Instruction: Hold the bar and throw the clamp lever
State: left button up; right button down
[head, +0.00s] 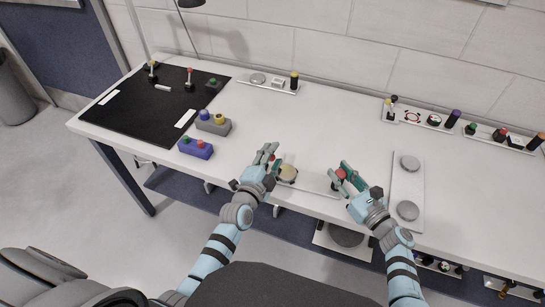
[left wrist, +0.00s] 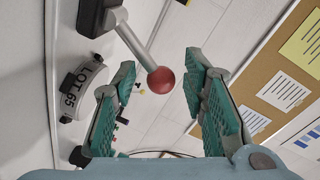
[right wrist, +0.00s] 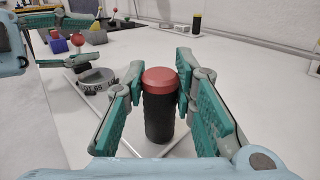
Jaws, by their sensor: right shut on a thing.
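A black cylindrical bar with a red cap (right wrist: 160,110) stands upright in the right wrist view. My right gripper (right wrist: 160,72) is shut on it near the top; in the head view its red cap (head: 340,173) shows between the fingers. A clamp lever with a grey shaft and red ball knob (left wrist: 161,80) shows in the left wrist view, and the knob also shows in the right wrist view (right wrist: 79,39). My left gripper (head: 268,150) is open, its fingers (left wrist: 160,66) on either side of the knob with gaps. A round piece marked LOT 65 (right wrist: 96,80) sits below the lever.
A blue button box (head: 195,149) and a grey button box (head: 212,125) stand left of my left gripper. A black mat (head: 130,108) with small levers lies further left. A white plate with grey discs (head: 407,185) lies right of my right gripper. The table's middle behind is clear.

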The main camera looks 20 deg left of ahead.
pick_arm(q)
jog(key=s+r, duration=0.1)
jog(key=s, duration=1.1)
jog(key=shift+a+r, duration=0.3)
jog(key=shift+r, duration=0.05)
pick_arm(e)
jog(key=c, duration=1.3)
grip_release()
pick_arm(q)
jog(key=shift+w, duration=0.1)
pick_arm(e)
jog(key=shift+o, duration=0.3)
